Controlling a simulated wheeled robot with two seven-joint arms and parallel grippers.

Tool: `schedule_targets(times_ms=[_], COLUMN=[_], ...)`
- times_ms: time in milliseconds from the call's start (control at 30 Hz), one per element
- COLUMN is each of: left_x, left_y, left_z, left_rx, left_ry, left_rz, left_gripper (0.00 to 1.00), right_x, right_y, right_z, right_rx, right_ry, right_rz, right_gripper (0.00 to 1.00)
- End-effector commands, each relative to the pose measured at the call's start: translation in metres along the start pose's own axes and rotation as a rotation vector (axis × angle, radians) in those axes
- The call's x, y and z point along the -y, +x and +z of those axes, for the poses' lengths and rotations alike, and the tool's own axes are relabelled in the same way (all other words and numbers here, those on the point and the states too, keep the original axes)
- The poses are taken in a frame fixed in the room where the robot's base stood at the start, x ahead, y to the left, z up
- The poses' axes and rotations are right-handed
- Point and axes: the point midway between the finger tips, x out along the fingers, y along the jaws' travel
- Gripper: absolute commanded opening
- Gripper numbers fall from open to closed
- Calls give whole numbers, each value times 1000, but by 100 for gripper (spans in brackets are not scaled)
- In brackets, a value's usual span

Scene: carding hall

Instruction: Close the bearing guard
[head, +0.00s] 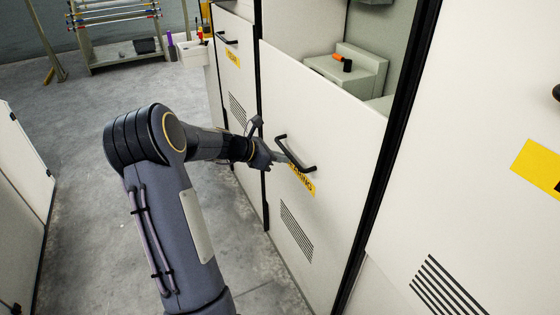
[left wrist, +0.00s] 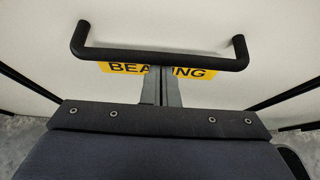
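The bearing guard (head: 330,115) is a white panel with a black bar handle (head: 302,162) and a yellow label, partly covered in the head view. Above its top edge the compartment is uncovered. My left gripper (head: 281,158) is at the handle. In the left wrist view, its two fingers (left wrist: 161,72) lie side by side, shut, with no object visible between them. Their tips meet the middle of the handle bar (left wrist: 160,59), in front of the label reading "BEARING" (left wrist: 195,73). The tips' exact contact is hard to tell. My right gripper is not in view.
Inside the uncovered compartment are a pale block (head: 350,75) and a small orange and black part (head: 340,62). Similar white panels stand on both sides. A rack (head: 115,35) stands at the back left. Grey floor (head: 75,130) is clear at left.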

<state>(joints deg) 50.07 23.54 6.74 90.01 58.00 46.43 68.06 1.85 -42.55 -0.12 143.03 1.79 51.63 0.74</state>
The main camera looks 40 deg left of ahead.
Motion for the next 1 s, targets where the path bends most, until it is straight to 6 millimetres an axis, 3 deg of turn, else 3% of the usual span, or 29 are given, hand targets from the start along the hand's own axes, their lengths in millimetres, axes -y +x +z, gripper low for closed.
schedule_targets(times_ms=[33,600,800,1000], left_x=[0,0,0,0], left_y=[-19,-124,-158,-184], left_z=[36,211,268,312], left_rx=[8,10,11,11], left_ry=[5,5,7,7], left_rz=[1,1,1,1], left_gripper=[0,0,0,0], right_x=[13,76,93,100], right_y=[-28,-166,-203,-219], right_z=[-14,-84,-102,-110], right_rx=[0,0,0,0], right_ry=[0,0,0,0], right_rz=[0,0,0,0], right_gripper=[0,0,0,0])
